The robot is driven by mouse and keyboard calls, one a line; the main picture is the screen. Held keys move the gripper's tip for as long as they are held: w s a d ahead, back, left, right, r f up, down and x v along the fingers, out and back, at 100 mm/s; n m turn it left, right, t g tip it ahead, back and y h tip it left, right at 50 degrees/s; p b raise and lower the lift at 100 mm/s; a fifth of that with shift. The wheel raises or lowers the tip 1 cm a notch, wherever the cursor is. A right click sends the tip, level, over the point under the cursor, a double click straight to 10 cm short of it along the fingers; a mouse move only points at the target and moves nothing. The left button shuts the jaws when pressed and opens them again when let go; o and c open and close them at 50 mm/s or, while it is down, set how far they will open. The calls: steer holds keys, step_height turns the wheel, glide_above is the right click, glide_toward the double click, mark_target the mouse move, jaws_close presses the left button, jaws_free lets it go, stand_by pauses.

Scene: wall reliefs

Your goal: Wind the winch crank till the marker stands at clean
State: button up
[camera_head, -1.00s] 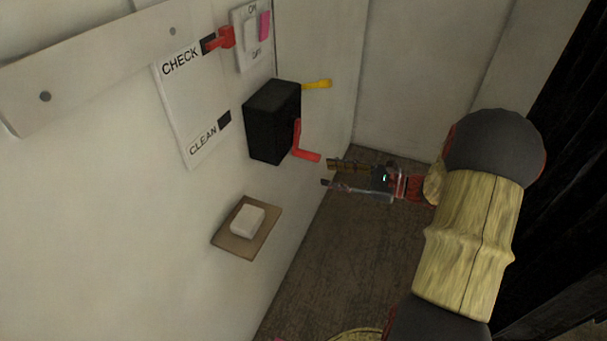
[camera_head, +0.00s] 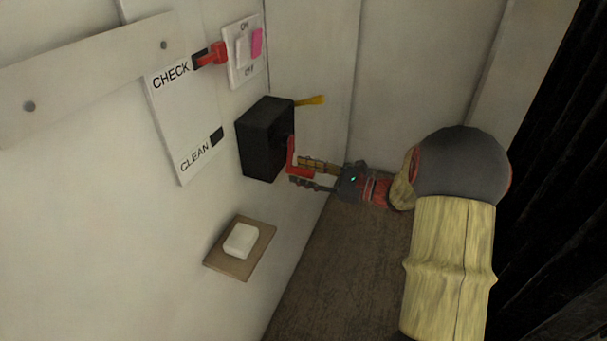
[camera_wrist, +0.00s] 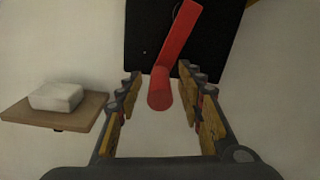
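The black winch box (camera_head: 262,143) is fixed to the wall. Its red crank (camera_head: 291,155) is on its right face, with the handle end low and pointing out toward my gripper. My gripper (camera_head: 299,173) is open at the handle. In the wrist view the red handle (camera_wrist: 161,98) lies between the open fingers, with gaps on both sides. The scale plate (camera_head: 186,122) has CHECK at the top and CLEAN at the bottom. The red marker (camera_head: 214,54) stands at the CHECK mark. A dark block (camera_head: 216,135) sits beside CLEAN.
A wooden shelf with a white block (camera_head: 241,240) is below left, also in the wrist view (camera_wrist: 55,97). Floor at right is clear.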

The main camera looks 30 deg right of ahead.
jaws_close()
stand_by(0.5)
stand_by(0.4)
